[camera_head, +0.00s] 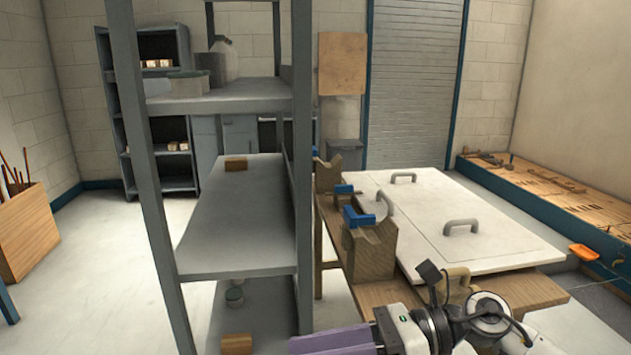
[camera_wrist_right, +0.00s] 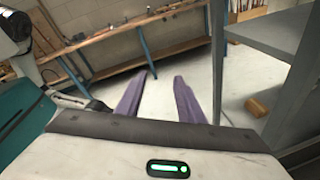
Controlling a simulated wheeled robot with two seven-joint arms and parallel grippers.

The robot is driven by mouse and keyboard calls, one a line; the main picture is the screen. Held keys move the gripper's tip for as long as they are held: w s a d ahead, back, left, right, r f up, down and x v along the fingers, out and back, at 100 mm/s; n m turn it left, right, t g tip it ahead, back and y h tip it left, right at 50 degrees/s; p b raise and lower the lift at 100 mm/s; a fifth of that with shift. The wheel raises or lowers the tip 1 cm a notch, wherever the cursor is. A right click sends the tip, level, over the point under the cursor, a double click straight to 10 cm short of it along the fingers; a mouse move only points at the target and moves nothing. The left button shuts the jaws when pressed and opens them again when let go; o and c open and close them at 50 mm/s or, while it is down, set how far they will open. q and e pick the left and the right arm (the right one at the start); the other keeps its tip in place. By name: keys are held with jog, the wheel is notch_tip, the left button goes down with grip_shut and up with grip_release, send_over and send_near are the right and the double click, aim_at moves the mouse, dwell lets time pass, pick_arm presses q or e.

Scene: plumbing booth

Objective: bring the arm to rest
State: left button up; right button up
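My right arm comes in from the lower right of the head view. Its right gripper (camera_head: 300,346) has purple fingers that point left, at the bottom of the picture, in front of the grey shelf rack. In the right wrist view the two purple fingers of this gripper (camera_wrist_right: 163,77) stand apart with bare pale floor between them, so it is open and empty. The fingers touch nothing that I can see. My left gripper is not in view.
A grey shelf rack (camera_head: 235,225) stands close by on the left, with a wooden block (camera_head: 236,163) on it. A workbench with a white panel (camera_head: 440,215), handles and wooden cradles (camera_head: 370,248) lies beyond the arm. Open floor (camera_head: 120,290) shows left of the rack.

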jog(key=w+d+f+m+t+h, duration=0.1)
jog(key=d+f+m+t+h, duration=0.15)
jog(key=m+t, duration=0.6)
jog(key=w+d+f+m+t+h, duration=0.1)
jog(key=d+f+m+t+h, duration=0.2)
jog(key=m, duration=1.1)
jog(key=w+d+f+m+t+h, duration=0.15)
jog(key=f+m+t, duration=0.35)
jog(key=m, duration=0.6)
jog(key=s+d+f+m+g+h, duration=0.3)
jog(key=s+d+f+m, duration=0.1)
jog(key=s+f+m, duration=0.3)
jog(key=s+d+f+m+g+h+p, duration=0.1)
jog(key=s+d+f+m+g+h, duration=0.2)
jog(key=s+f+m, duration=0.4)
jog(key=s+d+f+g, duration=0.1)
jog(key=s+d+f, duration=0.1)
jog(key=s+f, duration=0.3)
notch_tip(320, 180, down, 4)
jog(key=shift+d+r, duration=0.1)
jog(key=shift+d, duration=0.1)
